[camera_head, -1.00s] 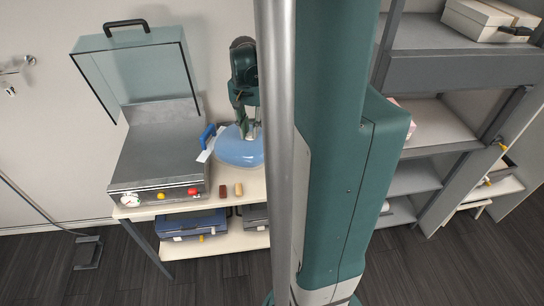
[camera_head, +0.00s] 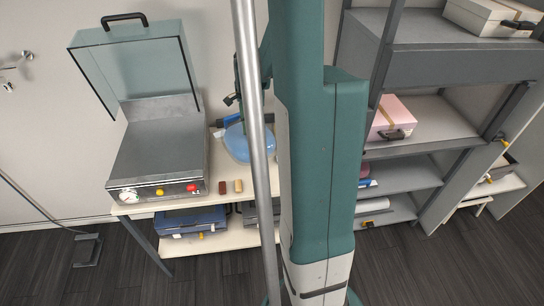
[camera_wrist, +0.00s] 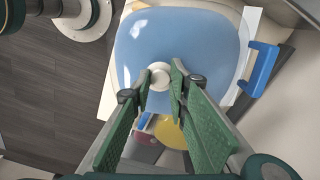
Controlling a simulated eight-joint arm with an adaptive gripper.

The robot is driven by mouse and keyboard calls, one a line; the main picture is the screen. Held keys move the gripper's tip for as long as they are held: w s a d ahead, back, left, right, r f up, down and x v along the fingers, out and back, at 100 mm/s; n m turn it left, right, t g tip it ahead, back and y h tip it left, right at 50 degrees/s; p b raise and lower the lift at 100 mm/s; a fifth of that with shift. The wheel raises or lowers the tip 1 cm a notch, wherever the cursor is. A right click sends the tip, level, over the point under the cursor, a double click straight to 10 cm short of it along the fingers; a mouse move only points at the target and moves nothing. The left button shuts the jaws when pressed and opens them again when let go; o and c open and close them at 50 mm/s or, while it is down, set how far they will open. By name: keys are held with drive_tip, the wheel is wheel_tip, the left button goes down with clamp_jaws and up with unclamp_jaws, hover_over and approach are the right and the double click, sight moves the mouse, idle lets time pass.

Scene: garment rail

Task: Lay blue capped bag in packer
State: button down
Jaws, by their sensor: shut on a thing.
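The blue bag (camera_wrist: 180,35) fills the upper middle of the wrist view. Its round white cap (camera_wrist: 160,73) lies between the fingertips of my gripper (camera_wrist: 161,78), which is shut on it. In the head view the bag (camera_head: 236,146) shows above the table, right of the packer; my column pole partly covers it. The packer (camera_head: 158,150) is a steel machine with its clear lid (camera_head: 135,62) raised. Its flat top looks bare.
A blue handle (camera_wrist: 262,70) with a white flat part sits beside the bag; I cannot tell whether they are joined. A brown block (camera_head: 222,187) and a tan block (camera_head: 238,186) stand at the table's front. Shelves with a pink case (camera_head: 394,117) are at right.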

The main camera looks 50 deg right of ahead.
drive_tip(key=w+f+m, duration=0.1)
drive_tip(key=w+d+f+m+b, duration=0.1)
drive_tip(key=w, duration=0.1)
drive_tip(key=shift+w+d+m, duration=0.15)
drive_tip(key=shift+w+m, duration=0.1)
drive_tip(key=shift+m, duration=0.15)
drive_tip(key=shift+w+d+f+m, duration=0.2)
drive_tip(key=shift+w+m, duration=0.2)
drive_tip(key=shift+w, duration=0.05)
drive_tip(key=shift+w+d+f+m, duration=0.2)
drive_tip(key=shift+w+m, duration=0.2)
drive_tip(key=shift+f, duration=2.9)
drive_tip(key=shift+f, duration=2.25)
drive_tip(key=c, duration=2.2)
unclamp_jaws()
